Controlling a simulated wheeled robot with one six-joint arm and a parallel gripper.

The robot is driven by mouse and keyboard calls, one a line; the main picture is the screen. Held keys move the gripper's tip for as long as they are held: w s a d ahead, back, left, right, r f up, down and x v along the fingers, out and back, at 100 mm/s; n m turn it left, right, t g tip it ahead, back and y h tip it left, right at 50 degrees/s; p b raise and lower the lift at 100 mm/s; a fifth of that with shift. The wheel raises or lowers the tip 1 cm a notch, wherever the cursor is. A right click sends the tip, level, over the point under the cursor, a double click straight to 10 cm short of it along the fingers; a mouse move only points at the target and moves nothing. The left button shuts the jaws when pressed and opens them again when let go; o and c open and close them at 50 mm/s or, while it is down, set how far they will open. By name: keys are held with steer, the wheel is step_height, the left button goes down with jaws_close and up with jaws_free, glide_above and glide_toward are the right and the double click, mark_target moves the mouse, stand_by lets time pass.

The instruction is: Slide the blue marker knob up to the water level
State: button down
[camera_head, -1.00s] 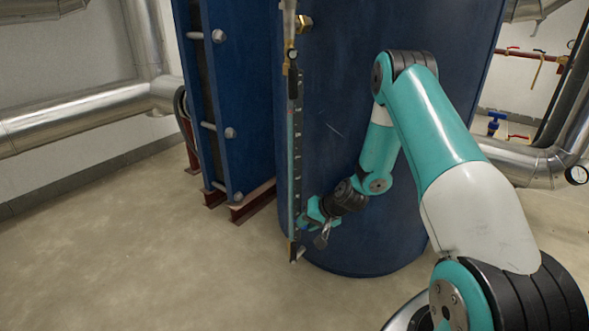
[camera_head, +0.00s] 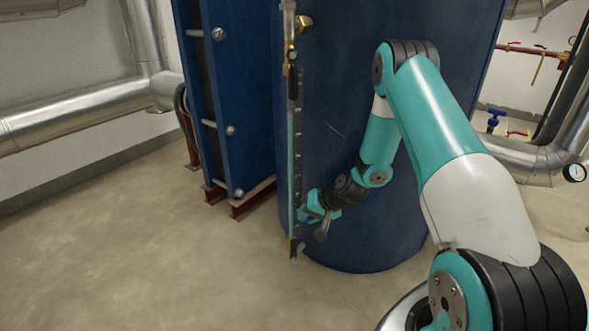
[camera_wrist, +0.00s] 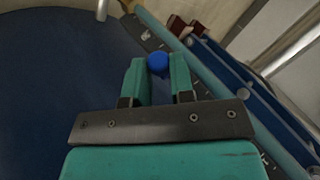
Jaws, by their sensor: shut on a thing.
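The blue marker knob (camera_wrist: 158,63) shows in the wrist view between the tips of my gripper (camera_wrist: 158,72), which is shut on it. The knob sits beside the dark scale strip (camera_wrist: 190,62) of the level gauge. In the head view the gauge's scale strip (camera_head: 298,130) runs upright along the front of the blue tank, next to a pale blue glass tube (camera_head: 291,140). My gripper (camera_head: 301,214) is at the lower part of the gauge there. The knob itself is hidden or too small to tell in the head view.
The large blue tank (camera_head: 345,240) stands right behind the gauge. A blue plate exchanger (camera_head: 210,100) is to the left, on a red-brown base (camera_head: 250,198). A brass valve (camera_head: 304,23) sits at the gauge's top. The floor (camera_head: 150,260) in front is clear.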

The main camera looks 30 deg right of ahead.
mark_target(295, 170)
steer(key=shift+r+p, duration=2.25)
steer(key=shift+r, duration=0.6)
steer(key=shift+r+p, duration=2.6)
steer(key=shift+r, duration=0.4)
steer(key=shift+r+p, duration=2.5)
steer(key=shift+r, duration=0.5)
